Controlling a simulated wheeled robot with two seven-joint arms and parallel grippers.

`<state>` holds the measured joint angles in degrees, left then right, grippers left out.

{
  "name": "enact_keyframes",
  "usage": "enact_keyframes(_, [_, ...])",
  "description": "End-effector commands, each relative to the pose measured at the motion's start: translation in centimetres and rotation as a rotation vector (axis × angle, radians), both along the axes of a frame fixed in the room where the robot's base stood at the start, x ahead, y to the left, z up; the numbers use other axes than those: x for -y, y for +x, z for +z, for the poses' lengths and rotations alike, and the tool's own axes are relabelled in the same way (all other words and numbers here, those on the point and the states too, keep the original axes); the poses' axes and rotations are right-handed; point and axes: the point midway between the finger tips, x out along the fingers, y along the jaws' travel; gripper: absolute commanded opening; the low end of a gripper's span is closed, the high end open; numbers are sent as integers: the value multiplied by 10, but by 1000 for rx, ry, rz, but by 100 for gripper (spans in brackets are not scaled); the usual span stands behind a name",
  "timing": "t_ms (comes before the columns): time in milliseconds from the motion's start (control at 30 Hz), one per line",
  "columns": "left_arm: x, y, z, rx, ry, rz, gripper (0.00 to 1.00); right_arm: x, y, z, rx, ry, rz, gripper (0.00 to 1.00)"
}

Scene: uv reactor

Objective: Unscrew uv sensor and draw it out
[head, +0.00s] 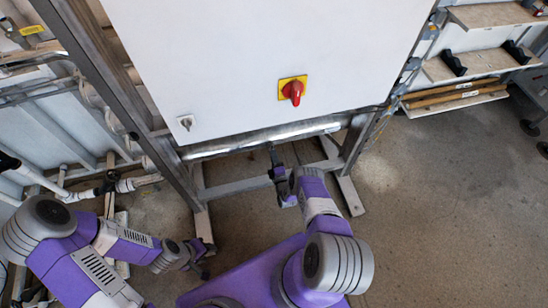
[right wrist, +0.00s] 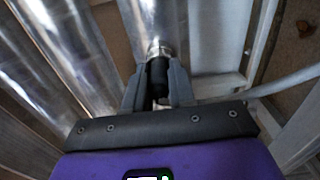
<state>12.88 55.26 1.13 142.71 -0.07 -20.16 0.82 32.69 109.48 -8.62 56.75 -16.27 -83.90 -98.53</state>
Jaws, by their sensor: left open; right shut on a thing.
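The uv sensor (right wrist: 158,76) is a black cylinder in the right wrist view. Its upper end meets a small metal fitting (right wrist: 159,49) on a shiny steel reactor tube (right wrist: 140,20). My right gripper (right wrist: 158,88) is shut on the sensor, one grey finger on each side. The lower part of the sensor is partly hidden between the fingers. In the head view my right gripper (head: 276,170) is below the shiny tube (head: 260,136), under the white cabinet; the sensor is too small to tell there. My left gripper (head: 203,258) is open and empty, low at the left, away from the tube.
The white cabinet (head: 230,60) with a red and yellow switch (head: 292,91) hangs above the tube on a metal frame (head: 354,140). White pipes (head: 140,182) run along the left. Shelves (head: 475,65) stand at the right. The floor (head: 440,200) at right is clear.

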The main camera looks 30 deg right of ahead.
Motion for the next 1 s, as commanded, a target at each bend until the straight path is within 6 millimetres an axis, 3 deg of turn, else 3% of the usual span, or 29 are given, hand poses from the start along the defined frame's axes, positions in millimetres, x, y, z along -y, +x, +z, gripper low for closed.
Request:
enact_keyframes(167, [0, 0, 0, 0, 0, 0, 43, 0, 1, 1, -44, -195, 1, 0])
enact_keyframes(533, [0, 0, -1, 0, 0, 0, 43, 0, 1, 1, -57, -250, 1, 0])
enact_keyframes(800, [0, 0, -5, 0, 0, 0, 43, 0, 2, 1, -140, -599, 1, 0])
enact_keyframes(1000, [0, 0, -5, 0, 0, 0, 43, 1, 1, 1, -155, -657, -3, 0])
